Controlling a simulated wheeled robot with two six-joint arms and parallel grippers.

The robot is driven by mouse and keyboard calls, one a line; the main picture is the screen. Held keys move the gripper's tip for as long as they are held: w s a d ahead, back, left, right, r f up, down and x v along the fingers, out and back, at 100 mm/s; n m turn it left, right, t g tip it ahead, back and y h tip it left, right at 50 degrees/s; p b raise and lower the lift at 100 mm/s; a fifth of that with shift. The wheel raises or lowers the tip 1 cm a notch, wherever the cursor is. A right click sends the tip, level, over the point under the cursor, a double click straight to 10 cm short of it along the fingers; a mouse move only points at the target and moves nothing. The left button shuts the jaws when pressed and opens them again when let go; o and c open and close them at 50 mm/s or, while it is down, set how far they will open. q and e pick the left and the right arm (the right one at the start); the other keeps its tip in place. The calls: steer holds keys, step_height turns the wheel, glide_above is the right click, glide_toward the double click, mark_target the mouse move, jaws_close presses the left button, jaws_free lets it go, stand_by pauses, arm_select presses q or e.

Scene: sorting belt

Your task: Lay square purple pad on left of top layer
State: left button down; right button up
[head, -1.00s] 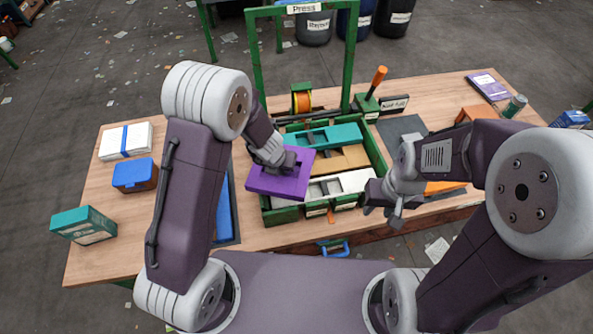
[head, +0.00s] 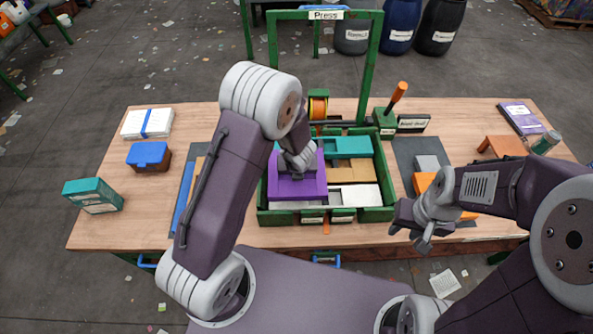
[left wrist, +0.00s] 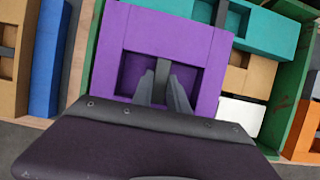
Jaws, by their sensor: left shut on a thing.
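The square purple pad (head: 297,188) is over the left part of the green press box (head: 384,213). My left gripper (head: 297,172) is shut on it. In the left wrist view the purple pad (left wrist: 205,68) shows a recess with my left fingertips (left wrist: 163,88) in it. I cannot tell whether the pad rests on the layer or hovers just above it. Teal (head: 347,147), tan (head: 354,171) and white (head: 358,195) blocks lie in the box to its right. My right gripper (head: 410,236) is empty with its fingers apart, in front of the box's right side.
The green press frame (head: 378,75) stands behind the box, with an orange-handled lever (head: 397,97) at its right. Blue and tan pieces lie on a dark mat left of the box. Orange and grey blocks (head: 427,163) lie on the right mat. A blue-lidded box (head: 148,156) stands at left.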

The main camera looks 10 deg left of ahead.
arm_select(q)
steer(key=shift+a, duration=0.1)
steer(key=shift+s+a, duration=0.1)
steer(key=shift+a, duration=0.1)
steer(key=shift+d, duration=0.1)
step_height(320, 180, down, 4)
steer(key=b, duration=0.4)
steer(key=shift+b, duration=0.3)
steer(key=shift+f, duration=0.15)
